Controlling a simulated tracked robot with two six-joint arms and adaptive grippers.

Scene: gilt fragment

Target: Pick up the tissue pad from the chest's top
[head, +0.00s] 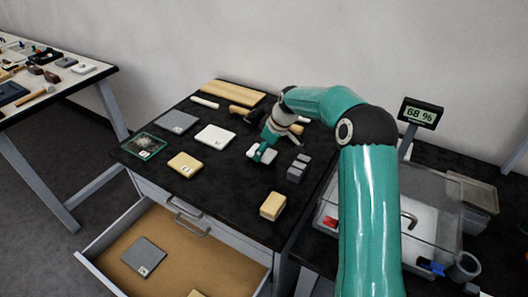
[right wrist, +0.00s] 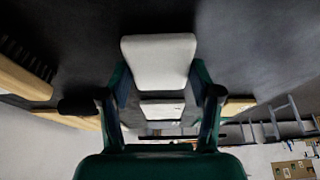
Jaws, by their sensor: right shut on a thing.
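A white pad (head: 269,155), which I take to be the tissue pad, is at the chest's black top (head: 235,188), right of the middle. My right gripper (head: 265,149) reaches down onto it from above and is shut on it. In the right wrist view, the white pad (right wrist: 158,60) sits between the two fingers of the gripper (right wrist: 160,80). I cannot tell whether the pad touches the top or is slightly raised. My left gripper is not in view.
Grey blocks (head: 297,171) and a tan block (head: 273,206) are close by. The drawer (head: 185,250) below stands open.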

